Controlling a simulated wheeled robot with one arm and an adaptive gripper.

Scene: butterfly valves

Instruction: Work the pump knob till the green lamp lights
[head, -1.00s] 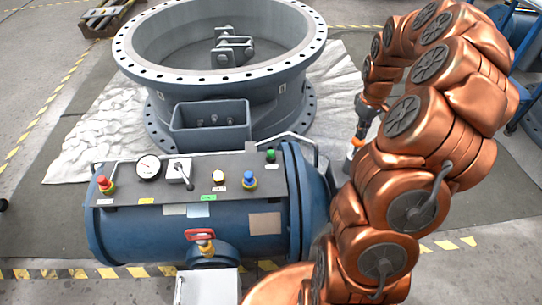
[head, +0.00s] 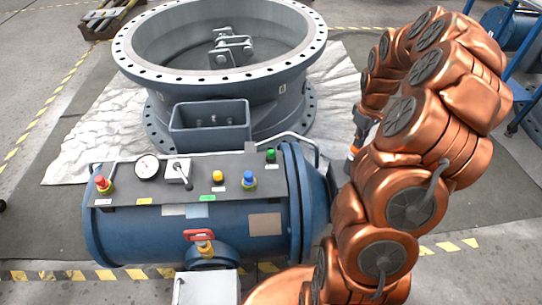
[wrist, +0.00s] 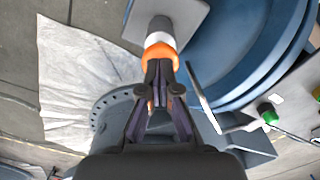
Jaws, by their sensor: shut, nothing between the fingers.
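My gripper (head: 359,134) is at the right end of the blue tank (head: 160,237), pointing down. In the wrist view its dark fingers (wrist: 161,72) are closed together and empty. Just beyond their tips stands an orange-ringed, white and dark knob (wrist: 160,53) over a grey plate (wrist: 188,22); touching or apart, I cannot tell. Only its orange part (head: 352,150) shows clearly in the head view, beside my arm. The green lamp or button (head: 271,155), at the panel's right end, looks dark green in the head view. It also shows in the wrist view (wrist: 267,112).
The panel (head: 130,188) also carries a red button (head: 102,183), a gauge (head: 147,167), a lever (head: 181,172), an amber lamp (head: 218,177) and a blue knob (head: 249,178). A curved rail (head: 290,137) is close to my gripper. A large valve ring (head: 225,85) stands behind.

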